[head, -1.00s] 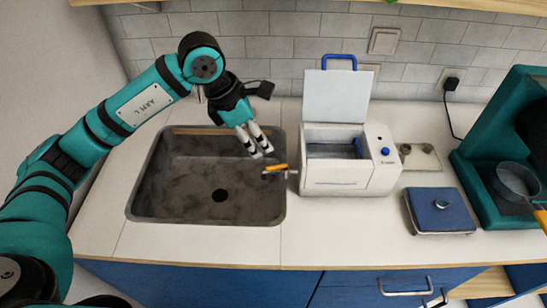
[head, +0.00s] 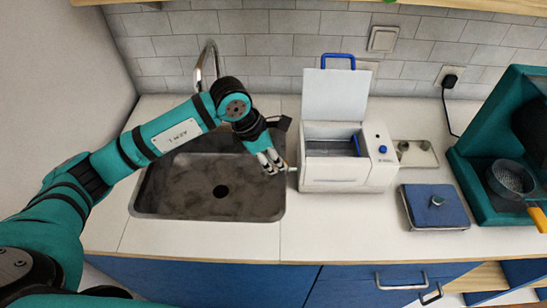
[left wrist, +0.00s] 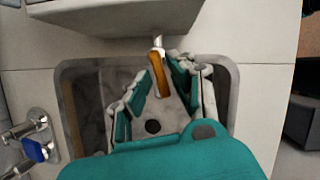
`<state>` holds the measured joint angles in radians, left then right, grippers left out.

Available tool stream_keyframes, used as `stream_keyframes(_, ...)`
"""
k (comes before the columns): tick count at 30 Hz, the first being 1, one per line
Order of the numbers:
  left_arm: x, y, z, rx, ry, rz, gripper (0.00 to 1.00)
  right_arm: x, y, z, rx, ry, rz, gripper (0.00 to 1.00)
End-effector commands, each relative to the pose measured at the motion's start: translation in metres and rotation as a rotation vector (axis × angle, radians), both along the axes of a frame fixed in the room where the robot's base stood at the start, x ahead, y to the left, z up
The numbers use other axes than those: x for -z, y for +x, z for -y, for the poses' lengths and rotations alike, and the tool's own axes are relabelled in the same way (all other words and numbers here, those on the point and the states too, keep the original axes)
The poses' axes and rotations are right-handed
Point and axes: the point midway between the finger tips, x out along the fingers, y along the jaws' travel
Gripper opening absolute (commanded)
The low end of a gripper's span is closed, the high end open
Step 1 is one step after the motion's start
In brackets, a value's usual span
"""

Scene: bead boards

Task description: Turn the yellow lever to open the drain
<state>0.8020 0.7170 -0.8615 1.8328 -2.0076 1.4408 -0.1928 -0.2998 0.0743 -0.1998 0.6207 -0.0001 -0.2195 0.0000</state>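The yellow lever (left wrist: 159,72) shows in the left wrist view on a short metal spout (left wrist: 158,42) that sticks out over the sink from the white appliance (left wrist: 120,14). In the head view the appliance (head: 335,178) stands right of the sink with its lid up, and the lever is hidden behind my fingers. My left gripper (head: 271,163) is at the sink's right edge, beside the spout. In the left wrist view its two fingers (left wrist: 165,78) are apart, with the lever between their tips. I cannot tell whether they touch it. My right gripper is not in view.
The grey sink (head: 165,205) with its drain hole lies below my gripper. A metal faucet (head: 203,62) stands behind it. The counter front is clear.

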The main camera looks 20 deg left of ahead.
Motion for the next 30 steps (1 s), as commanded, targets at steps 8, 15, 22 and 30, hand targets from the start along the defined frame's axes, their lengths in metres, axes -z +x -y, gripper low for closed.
stream_keyframes(8,-0.001,0.000,0.000,0.000,0.000,0.000,0.00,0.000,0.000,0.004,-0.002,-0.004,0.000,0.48)
stream_keyframes(15,0.005,0.004,-0.002,0.077,0.002,0.002,0.00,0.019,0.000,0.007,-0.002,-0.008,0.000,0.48)
stream_keyframes(22,0.003,0.008,-0.003,0.239,0.001,0.002,0.00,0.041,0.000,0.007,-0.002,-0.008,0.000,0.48)
stream_keyframes(30,-0.001,0.008,-0.003,0.268,0.001,0.002,0.00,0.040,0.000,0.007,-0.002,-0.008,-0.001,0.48)
